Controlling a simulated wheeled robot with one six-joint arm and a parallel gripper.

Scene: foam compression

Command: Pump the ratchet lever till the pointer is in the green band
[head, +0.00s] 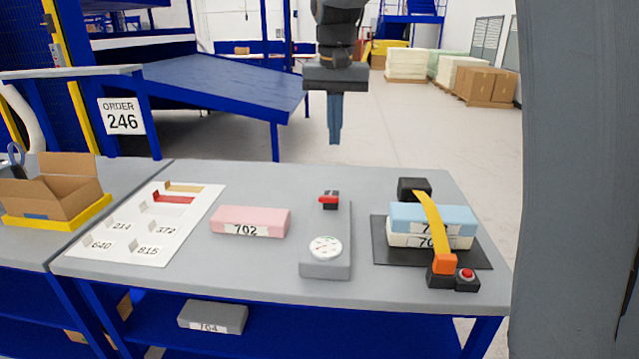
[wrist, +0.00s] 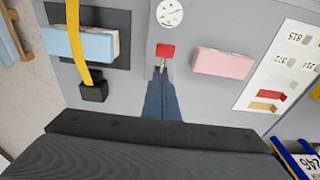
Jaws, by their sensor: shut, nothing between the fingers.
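The ratchet lever has a red grip (head: 328,199) at the back end of a grey gauge base (head: 326,268) on the table. The red grip also shows in the wrist view (wrist: 165,51), just beyond my fingertips. The round white dial (head: 325,248) sits at the front of the base and shows in the wrist view too (wrist: 169,13). Its pointer and green band are too small to read surely. My gripper (head: 335,138) hangs above and behind the lever, pointing down, its blue fingers together and empty. In the wrist view the closed fingertips (wrist: 161,72) appear near the red grip; contact cannot be told.
A pink foam block (head: 250,221) lies left of the base. Blue and cream blocks (head: 432,217) are stacked on a black mat (head: 383,252) at right under a yellow strap (head: 431,215), beside a red button (head: 467,273). A white label board (head: 190,212) lies further left.

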